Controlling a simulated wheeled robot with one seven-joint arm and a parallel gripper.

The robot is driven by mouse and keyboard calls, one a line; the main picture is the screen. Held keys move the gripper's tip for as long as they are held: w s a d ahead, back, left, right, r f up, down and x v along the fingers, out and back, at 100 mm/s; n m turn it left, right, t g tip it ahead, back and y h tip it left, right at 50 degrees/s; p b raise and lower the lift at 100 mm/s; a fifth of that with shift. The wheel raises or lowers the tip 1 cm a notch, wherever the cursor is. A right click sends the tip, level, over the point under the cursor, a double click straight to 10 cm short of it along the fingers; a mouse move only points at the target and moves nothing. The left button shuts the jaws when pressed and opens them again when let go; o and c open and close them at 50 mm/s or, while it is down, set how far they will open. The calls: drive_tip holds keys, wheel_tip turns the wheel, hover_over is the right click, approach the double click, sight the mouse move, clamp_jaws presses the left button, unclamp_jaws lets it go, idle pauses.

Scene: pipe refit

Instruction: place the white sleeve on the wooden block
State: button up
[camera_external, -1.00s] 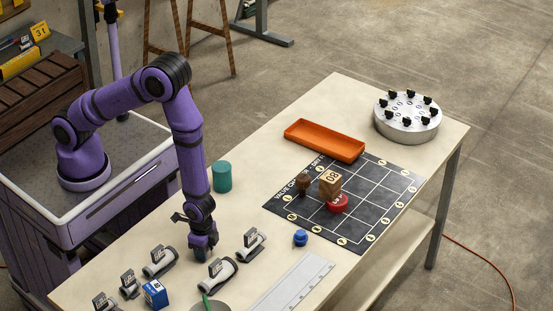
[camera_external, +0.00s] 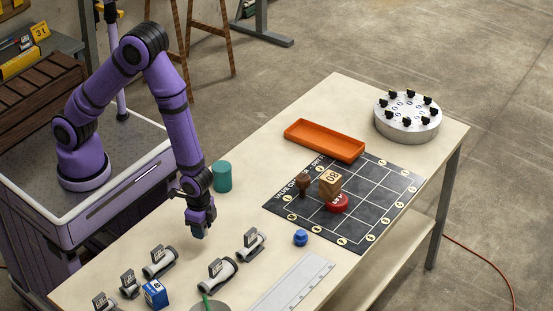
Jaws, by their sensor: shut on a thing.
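My gripper (camera_external: 199,222) points down above the left half of the table, shut on a small dark, bluish thing (camera_external: 197,233) that is too small and shaded to identify. The wooden block (camera_external: 330,183), a cube with a printed number, stands on the dark grid mat, touching or just behind a red round piece (camera_external: 337,204). Several white cylinders with dark tags lie near the front left, among them one at left (camera_external: 160,262), one in the middle (camera_external: 222,272) and one at right (camera_external: 251,244). I cannot tell which is the white sleeve.
The grid mat (camera_external: 371,212) also holds a small brown piece (camera_external: 304,184). A blue knob (camera_external: 300,238), a ruler (camera_external: 292,285), a green cylinder (camera_external: 222,176), an orange tray (camera_external: 324,141), a blue box (camera_external: 155,294) and a round silver stand (camera_external: 408,123) are around it. The table between gripper and mat is mostly clear.

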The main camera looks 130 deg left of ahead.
drive_tip(key=w+a+r+n, duration=0.1)
drive_tip(key=a+r+n, duration=0.25)
drive_tip(key=a, duration=1.45)
drive_tip(key=w+a+r+n, duration=0.2)
drive_tip(key=a+r+n, duration=0.15)
drive_tip(key=a, duration=1.35)
drive_tip(key=m, duration=0.1)
hover_over(331, 176)
drive_tip(key=shift+f, duration=2.45)
drive_tip(key=o, duration=0.9)
drive_tip(key=shift+f, duration=0.1)
wheel_tip(331, 176, up, 12)
